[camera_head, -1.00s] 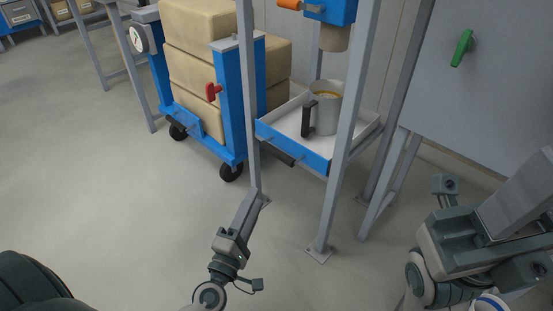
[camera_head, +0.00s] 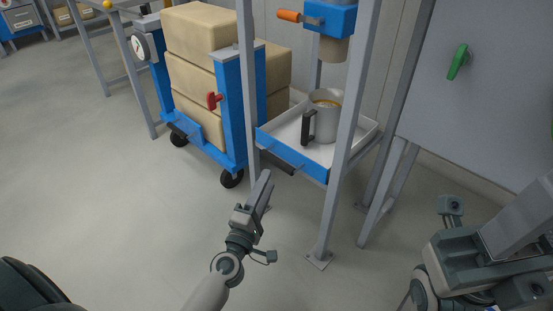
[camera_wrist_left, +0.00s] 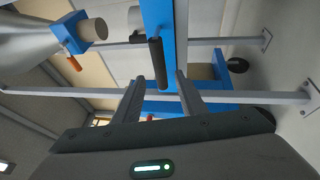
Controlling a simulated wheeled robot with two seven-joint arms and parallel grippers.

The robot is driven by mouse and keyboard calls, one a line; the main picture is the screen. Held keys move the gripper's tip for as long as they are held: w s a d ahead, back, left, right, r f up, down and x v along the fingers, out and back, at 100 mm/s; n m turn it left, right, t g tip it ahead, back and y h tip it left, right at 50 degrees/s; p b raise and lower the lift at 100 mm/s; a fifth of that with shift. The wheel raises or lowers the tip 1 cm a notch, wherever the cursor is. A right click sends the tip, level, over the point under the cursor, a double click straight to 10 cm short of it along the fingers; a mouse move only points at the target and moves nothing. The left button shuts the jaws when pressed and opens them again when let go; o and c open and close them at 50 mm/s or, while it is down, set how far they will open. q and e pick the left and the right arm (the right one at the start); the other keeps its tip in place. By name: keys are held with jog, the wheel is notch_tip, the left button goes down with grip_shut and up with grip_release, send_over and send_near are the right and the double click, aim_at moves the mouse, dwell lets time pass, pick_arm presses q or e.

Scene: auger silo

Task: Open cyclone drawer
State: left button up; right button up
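The cyclone drawer is a white tray with a blue front (camera_head: 310,163), set low between the grey posts of a stand. A dark bar handle (camera_head: 278,162) sits on its front. A grey mug (camera_head: 322,118) with brown contents stands in the tray. My left gripper (camera_head: 266,180) is just below and left of the handle, fingers pointing up at it. In the left wrist view the fingers (camera_wrist_left: 160,80) are apart, with the handle (camera_wrist_left: 156,62) showing between and ahead of their tips; contact does not show. My right gripper (camera_head: 510,225) is at the lower right, its fingers unclear.
A blue cart (camera_head: 238,110) with stacked tan blocks stands left of the drawer. A grey post (camera_head: 345,140) rises in front of the tray. A grey panel with a green handle (camera_head: 458,62) stands at the right. The floor at left is clear.

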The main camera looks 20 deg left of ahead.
aim_at(277, 162)
pick_arm(q)
jog(key=w, duration=0.3)
jog(key=w+r, duration=0.1)
jog(key=w, duration=0.4)
jog(key=shift+w+a+r, duration=0.2)
jog(key=shift+w+r, duration=0.05)
jog(key=shift+w, duration=0.1)
grip_shut()
